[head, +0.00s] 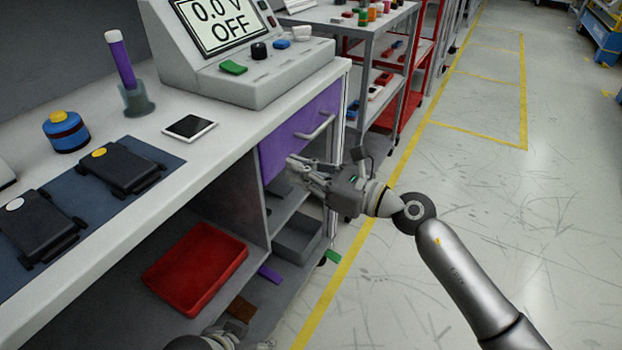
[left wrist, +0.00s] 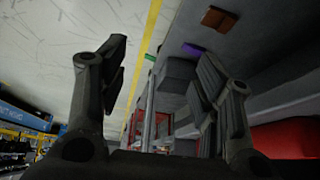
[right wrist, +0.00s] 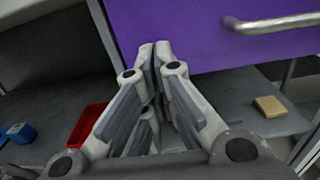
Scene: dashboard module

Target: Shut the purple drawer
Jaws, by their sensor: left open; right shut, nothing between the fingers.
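The purple drawer (head: 283,148) is under the right end of the white bench, with a silver bar handle (head: 316,128) on its front. Its front looks about level with the bench edge in the head view; I cannot tell if a small gap is left. My right gripper (head: 291,166) is shut and empty, at the lower left part of the drawer front. In the right wrist view its fingertips (right wrist: 154,46) overlap the purple front (right wrist: 200,32), left of the handle (right wrist: 272,23); contact is unclear. My left gripper (left wrist: 162,68) is open and empty, low by the bench.
A red tray (head: 197,268) and a grey bin (head: 298,238) sit on the lower shelf. A meter console (head: 245,75) stands on the bench above the drawer. A shelf cart (head: 380,50) stands beyond it. The floor at right is clear.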

